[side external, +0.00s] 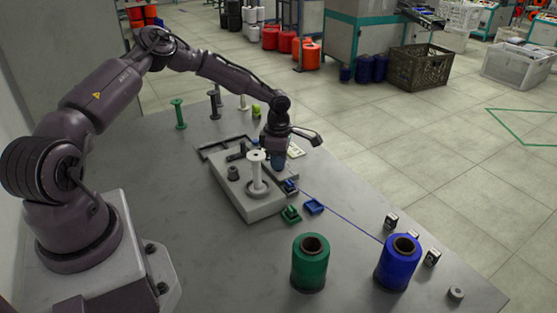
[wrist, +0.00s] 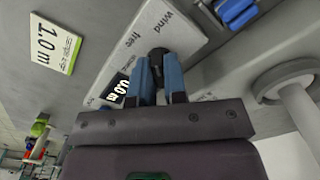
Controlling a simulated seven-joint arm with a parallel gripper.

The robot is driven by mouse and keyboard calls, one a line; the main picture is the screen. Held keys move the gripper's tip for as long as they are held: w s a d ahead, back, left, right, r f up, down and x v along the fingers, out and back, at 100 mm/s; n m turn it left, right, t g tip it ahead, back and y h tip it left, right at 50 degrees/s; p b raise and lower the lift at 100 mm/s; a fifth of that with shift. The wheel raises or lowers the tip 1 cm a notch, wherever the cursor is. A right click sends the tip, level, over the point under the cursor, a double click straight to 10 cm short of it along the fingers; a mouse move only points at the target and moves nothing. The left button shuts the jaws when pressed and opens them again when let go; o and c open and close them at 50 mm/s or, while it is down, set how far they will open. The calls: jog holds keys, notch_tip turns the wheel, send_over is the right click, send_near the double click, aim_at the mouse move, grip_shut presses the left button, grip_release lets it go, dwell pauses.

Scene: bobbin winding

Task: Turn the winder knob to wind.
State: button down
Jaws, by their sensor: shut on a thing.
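The grey winder (side external: 247,205) sits on the table with a white bobbin (side external: 257,172) upright on it; part of a white bobbin (wrist: 285,82) shows at the right of the wrist view. My gripper (side external: 278,163) is at the winder's far side. In the wrist view its blue fingers (wrist: 160,75) are shut on a dark knob (wrist: 157,52), beside the printed words "wind" and "free". A small display (wrist: 118,88) next to the fingers appears to read 0.0 m. A card (wrist: 49,42) reads 1.0 m. Blue thread (side external: 345,217) runs from the blue spool (side external: 397,264) to the winder.
A green spool (side external: 310,263) stands near the front. Empty bobbins, one green (side external: 179,113) and one dark (side external: 215,104), stand at the back. The table's left middle is clear.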

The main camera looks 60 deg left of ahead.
jog(key=shift+m, duration=0.5)
jog(key=c, duration=1.2)
grip_release()
jog(key=shift+o, duration=0.2)
jog(key=shift+r, duration=0.1)
notch_tip(320, 180, up, 13)
